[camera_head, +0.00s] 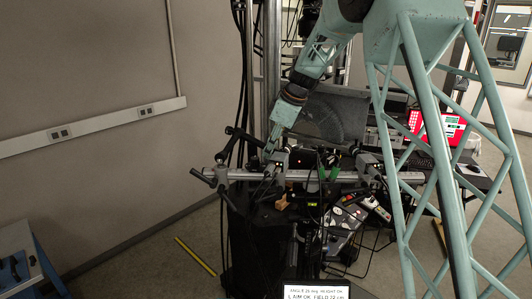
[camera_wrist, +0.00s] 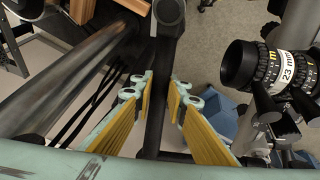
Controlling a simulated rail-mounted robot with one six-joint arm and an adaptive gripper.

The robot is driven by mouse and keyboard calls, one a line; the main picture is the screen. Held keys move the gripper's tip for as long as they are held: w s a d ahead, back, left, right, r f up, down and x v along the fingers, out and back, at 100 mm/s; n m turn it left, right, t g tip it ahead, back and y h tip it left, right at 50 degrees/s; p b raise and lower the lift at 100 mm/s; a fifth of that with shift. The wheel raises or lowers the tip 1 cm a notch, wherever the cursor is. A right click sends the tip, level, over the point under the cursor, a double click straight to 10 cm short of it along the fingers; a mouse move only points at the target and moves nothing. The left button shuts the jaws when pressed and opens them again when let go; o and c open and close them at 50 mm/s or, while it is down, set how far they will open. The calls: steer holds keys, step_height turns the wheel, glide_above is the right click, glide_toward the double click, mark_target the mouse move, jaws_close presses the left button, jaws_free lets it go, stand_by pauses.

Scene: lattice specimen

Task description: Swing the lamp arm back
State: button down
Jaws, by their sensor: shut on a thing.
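My gripper (camera_head: 268,156) is low at the left end of the horizontal rail in the head view. In the wrist view its two yellow-padded fingers (camera_wrist: 160,84) stand on either side of a dark bar, which I take to be the lamp arm (camera_wrist: 158,115). The fingers are shut on this bar, though the contact itself is hard to see. The bar runs from the top of the wrist view down between the fingers. In the head view a black arm (camera_head: 241,135) slants beside my gripper; its held part is hidden.
A black lens marked "23 mm" (camera_wrist: 270,65) is close at right in the wrist view. A metal tube (camera_wrist: 65,72) lies at left. In the head view the grey rail (camera_head: 310,176) carries several devices and cables. A small text screen (camera_head: 316,292) stands in front.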

steer(key=shift+s+d+m+b, duration=0.5)
steer(key=shift+s+d+m, duration=0.15)
steer(key=shift+s, duration=0.2)
steer(key=c, duration=2.5)
jaws_free()
steer(key=shift+d+r, duration=0.1)
steer(key=shift+v, duration=2.9)
steer(key=shift+s+r, duration=0.1)
steer(key=shift+r, duration=0.05)
steer(key=v, duration=1.1)
steer(key=shift+s+r, duration=0.25)
steer(key=shift+d, duration=0.1)
